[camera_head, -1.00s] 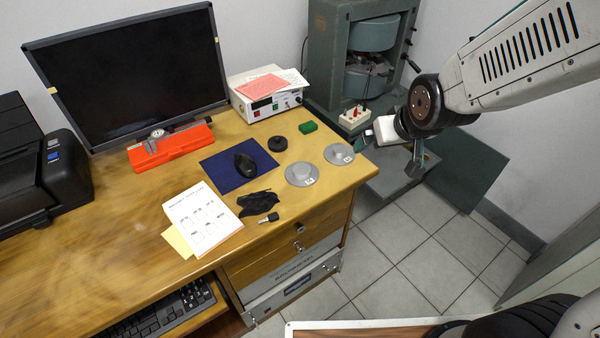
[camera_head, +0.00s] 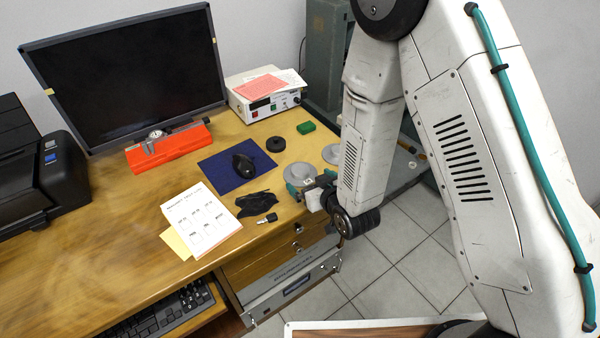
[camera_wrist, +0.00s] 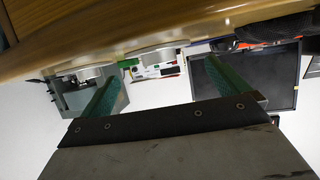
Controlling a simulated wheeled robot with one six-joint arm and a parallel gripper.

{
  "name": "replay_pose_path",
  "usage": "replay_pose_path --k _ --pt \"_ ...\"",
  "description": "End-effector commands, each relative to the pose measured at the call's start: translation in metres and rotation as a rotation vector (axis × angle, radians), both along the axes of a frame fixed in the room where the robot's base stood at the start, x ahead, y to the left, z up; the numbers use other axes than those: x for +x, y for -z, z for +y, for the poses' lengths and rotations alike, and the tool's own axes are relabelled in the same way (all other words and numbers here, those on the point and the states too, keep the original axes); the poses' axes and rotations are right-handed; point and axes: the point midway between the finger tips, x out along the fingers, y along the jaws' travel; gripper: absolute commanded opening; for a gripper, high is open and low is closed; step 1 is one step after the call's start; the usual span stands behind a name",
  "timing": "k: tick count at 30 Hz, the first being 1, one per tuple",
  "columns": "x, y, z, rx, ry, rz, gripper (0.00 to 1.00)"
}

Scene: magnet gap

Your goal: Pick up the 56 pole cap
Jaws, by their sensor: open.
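Two grey, round, stepped pole caps lie on the desk near its right end. The left cap (camera_head: 297,173) is partly covered by my gripper, and the right cap (camera_head: 331,152) is partly hidden by my arm. I cannot read which bears 56. My gripper (camera_head: 310,182) is open and empty at the desk's front edge, right by the left cap. In the wrist view, which is upside down, the green fingers (camera_wrist: 164,70) are spread, with the left cap (camera_wrist: 155,53) beyond and between them.
A power supply (camera_head: 262,100) stands behind.

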Motion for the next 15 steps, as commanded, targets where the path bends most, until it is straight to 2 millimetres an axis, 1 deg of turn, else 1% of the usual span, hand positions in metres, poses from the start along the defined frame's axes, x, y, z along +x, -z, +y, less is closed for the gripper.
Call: replay_pose_path --k 5,9,12,15 --pt "0.019 0.007 0.008 0.0 0.0 0.0 1.0" --pt "0.038 0.014 0.017 0.0 0.0 0.001 1.0" --pt "0.047 0.018 0.021 -0.001 0.0 0.002 1.0" --pt "0.051 0.02 0.023 0.0 0.001 0.002 1.0"
